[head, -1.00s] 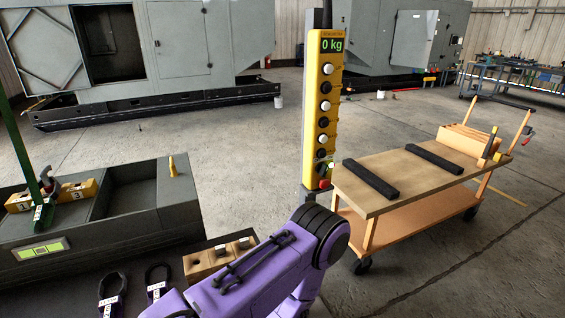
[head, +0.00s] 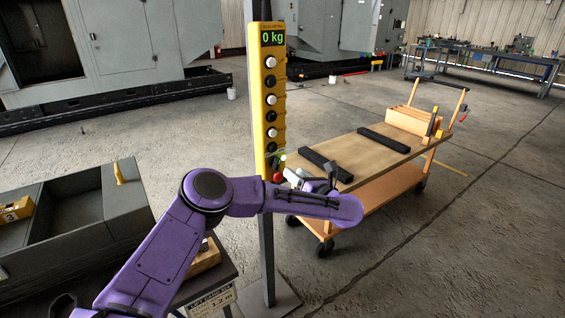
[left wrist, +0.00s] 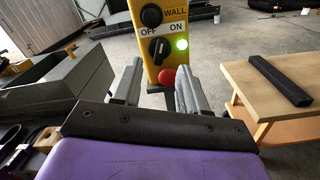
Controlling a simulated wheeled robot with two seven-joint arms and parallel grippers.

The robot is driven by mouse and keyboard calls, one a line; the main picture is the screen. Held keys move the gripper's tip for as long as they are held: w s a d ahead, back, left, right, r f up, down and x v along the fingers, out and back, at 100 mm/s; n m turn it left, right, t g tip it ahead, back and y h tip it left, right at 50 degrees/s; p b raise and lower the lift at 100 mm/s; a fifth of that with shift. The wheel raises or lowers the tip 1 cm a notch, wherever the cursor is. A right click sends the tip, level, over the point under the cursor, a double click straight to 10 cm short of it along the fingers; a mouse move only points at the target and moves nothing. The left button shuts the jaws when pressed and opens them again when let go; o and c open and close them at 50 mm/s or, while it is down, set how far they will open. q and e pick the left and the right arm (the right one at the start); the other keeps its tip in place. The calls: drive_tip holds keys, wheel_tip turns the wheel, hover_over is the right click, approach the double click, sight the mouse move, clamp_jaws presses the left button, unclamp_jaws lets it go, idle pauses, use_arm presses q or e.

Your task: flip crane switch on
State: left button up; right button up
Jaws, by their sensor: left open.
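The yellow crane control box (head: 269,75) stands on a post and its screen reads 0 kg. In the left wrist view, its black rotary switch (left wrist: 159,51) sits between OFF and ON labels. A green lamp (left wrist: 182,44) glows right of the switch, and a red button (left wrist: 167,77) is below it. I cannot tell surely which label the switch's white mark points to. My left gripper (head: 308,176) is open and empty at the box's lower end. In the left wrist view its fingers (left wrist: 158,72) are spread in front of the switch, apart from it. My right gripper is out of view.
An orange cart (head: 385,150) with two black bars stands just right of the box. A grey bin (head: 90,215) is at the left, with a wooden block (head: 204,257) near my arm. Large grey enclosures (head: 120,45) stand behind.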

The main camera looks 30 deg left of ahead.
sight(280, 161)
use_arm(q)
drive_tip(key=p+x, duration=0.2)
drive_tip(key=x, duration=0.5)
drive_tip(key=shift+w+a, duration=0.2)
drive_tip(key=shift+a, duration=0.25)
